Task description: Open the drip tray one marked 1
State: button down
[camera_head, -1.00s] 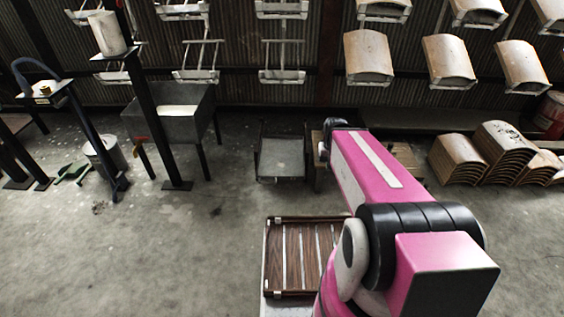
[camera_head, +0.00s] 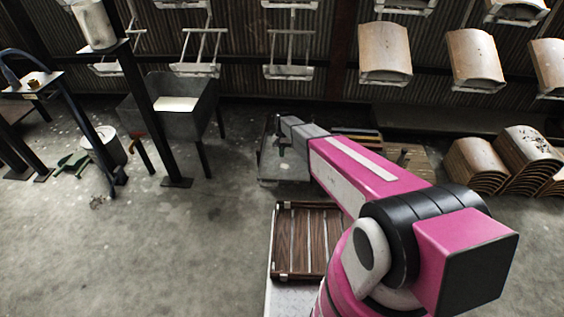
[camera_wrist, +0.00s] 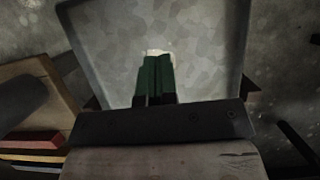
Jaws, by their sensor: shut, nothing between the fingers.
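A grey tray with a raised rim (camera_head: 268,176) sits low behind the slatted wooden rack in the head view. My arm covers much of it. No number mark is legible on it. The wrist view looks down at the tray's mottled grey floor (camera_wrist: 205,55), with its rim on both sides. My gripper (camera_wrist: 157,56) has green fingers, shut and empty, over this floor in the wrist view. In the head view my gripper (camera_head: 281,148) is small and dark over the tray. I cannot tell whether the fingertips touch it.
A slatted wooden rack (camera_head: 307,238) lies in front. A grey sink (camera_head: 188,124) and dark posts stand left. A wooden stand with coloured strips (camera_wrist: 35,140) lies left of the tray in the wrist view. Stacked curved tiles (camera_head: 480,170) stand right. The floor at left front is clear.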

jog(key=x, duration=0.9)
jog(key=shift+s+f, duration=0.1)
jog(key=shift+f, duration=0.05)
jog(key=s, duration=0.2)
jog(key=shift+s+d+r, duration=0.1)
jog(key=shift+s+r, duration=0.15)
jog(key=shift+r, duration=0.05)
jog(key=shift+s, duration=0.65)
jog(key=s, duration=0.8)
jog(key=shift+s+a, duration=0.25)
jog(key=shift+s, duration=0.15)
jog(key=shift+w+f, duration=0.1)
